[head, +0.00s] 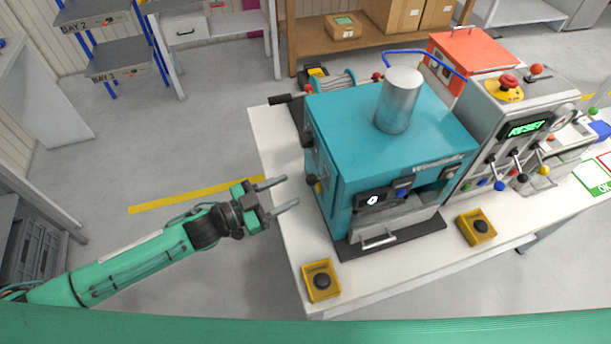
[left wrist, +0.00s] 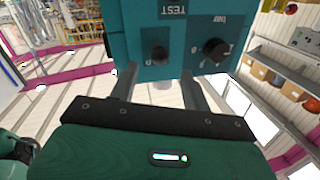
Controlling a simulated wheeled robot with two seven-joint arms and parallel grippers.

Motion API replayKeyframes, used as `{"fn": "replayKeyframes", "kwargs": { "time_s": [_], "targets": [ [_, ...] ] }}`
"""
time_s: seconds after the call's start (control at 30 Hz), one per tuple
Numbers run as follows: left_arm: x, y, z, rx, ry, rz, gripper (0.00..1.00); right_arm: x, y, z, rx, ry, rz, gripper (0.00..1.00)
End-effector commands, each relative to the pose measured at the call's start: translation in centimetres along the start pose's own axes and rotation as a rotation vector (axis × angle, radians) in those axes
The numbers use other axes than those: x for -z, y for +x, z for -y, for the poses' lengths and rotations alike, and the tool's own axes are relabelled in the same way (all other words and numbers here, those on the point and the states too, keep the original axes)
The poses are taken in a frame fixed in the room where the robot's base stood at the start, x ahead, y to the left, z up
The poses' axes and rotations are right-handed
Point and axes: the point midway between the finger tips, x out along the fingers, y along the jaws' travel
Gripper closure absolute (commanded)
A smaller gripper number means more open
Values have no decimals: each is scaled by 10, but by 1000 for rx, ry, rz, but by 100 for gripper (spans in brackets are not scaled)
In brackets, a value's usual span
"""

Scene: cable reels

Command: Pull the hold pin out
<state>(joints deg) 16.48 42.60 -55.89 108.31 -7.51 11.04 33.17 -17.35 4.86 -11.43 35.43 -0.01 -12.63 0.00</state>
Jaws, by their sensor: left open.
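A teal machine box (head: 400,120) with a grey cylinder on top stands on the white bench. Its left side carries dark knobs (head: 313,181). In the left wrist view the teal panel (left wrist: 185,30) shows a small black knob (left wrist: 159,54) below the word TEST and a larger black knob (left wrist: 216,50) to its right. I cannot tell which part is the hold pin. My left gripper (head: 291,191) is open and empty, its fingers pointing at the box's left side, apart from it. In its wrist view the fingers (left wrist: 159,76) lie either side below the small knob. My right gripper is not in view.
A grey RESET console (head: 525,100) with levers and a red button stands to the right, a cable reel (head: 333,86) behind the teal box. The floor left of the bench (head: 150,150) is clear.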

Motion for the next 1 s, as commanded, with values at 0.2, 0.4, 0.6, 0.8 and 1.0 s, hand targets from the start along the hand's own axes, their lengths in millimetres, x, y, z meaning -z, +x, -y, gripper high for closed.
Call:
{"fn": "replayKeyframes", "kwargs": {
  "time_s": [0.2,0.4,0.6,0.8,1.0],
  "targets": [
    [4,37,1,0,1,-2,52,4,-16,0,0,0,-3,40],
    [2,56,0,0,0,-1,52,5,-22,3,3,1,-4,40],
    [0,62,0,0,1,0,52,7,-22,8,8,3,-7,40],
    [0,62,0,0,1,0,52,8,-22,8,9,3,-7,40],
    [0,62,0,0,1,0,89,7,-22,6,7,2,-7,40]
  ]
}}
